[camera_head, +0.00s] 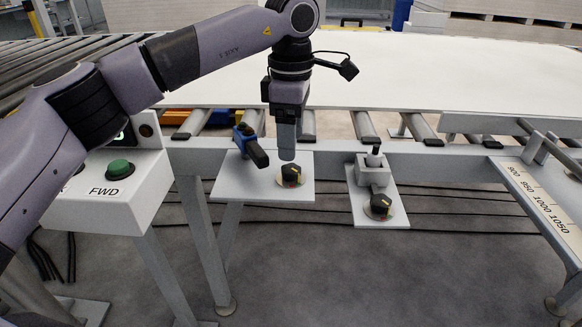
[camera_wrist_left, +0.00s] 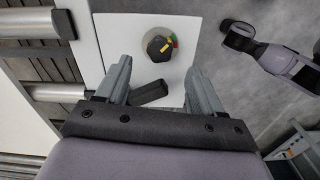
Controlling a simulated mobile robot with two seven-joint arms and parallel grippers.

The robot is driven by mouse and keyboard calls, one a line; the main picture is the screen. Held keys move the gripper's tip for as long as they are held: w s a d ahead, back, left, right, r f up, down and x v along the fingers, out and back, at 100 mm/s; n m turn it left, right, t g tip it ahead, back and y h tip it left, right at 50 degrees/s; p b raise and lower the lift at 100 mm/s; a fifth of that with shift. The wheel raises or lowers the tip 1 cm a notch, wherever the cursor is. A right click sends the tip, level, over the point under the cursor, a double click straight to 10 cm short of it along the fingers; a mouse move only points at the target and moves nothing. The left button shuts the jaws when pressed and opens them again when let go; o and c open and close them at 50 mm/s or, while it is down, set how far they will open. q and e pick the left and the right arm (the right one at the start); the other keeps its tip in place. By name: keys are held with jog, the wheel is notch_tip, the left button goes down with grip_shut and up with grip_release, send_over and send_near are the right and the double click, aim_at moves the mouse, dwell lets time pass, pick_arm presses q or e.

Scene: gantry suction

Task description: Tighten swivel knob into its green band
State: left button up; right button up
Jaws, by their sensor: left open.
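The swivel knob (camera_head: 291,173) is black with a yellow pointer line. It sits on a round dial on the left grey plate (camera_head: 262,188), under the conveyor's front rail. In the left wrist view the knob (camera_wrist_left: 160,45) shows its yellow pointer, and a green band (camera_wrist_left: 175,36) and a red patch show at the dial's right edge. My left gripper (camera_head: 288,156) points down just above and behind the knob, apart from it. In the left wrist view its two fingers (camera_wrist_left: 160,82) are spread with nothing gripped.
A blue valve with a black lever (camera_head: 256,155) stands just left of my gripper. A second plate with a similar knob (camera_head: 379,206) and a grey block fitting (camera_head: 373,170) is to the right. The FWD button box (camera_head: 118,190) is at left. Open floor lies in front.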

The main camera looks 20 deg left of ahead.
aim_at(291, 168)
pick_arm(q)
notch_tip(291, 168, down, 4)
jog(key=shift+f+b, duration=0.15)
jog(key=shift+b, duration=0.15)
jog(key=shift+f, duration=0.75)
pick_arm(e)
jog(key=shift+w+a+r, duration=0.2)
jog(key=shift+w+a, duration=0.15)
jog(key=shift+a, duration=0.05)
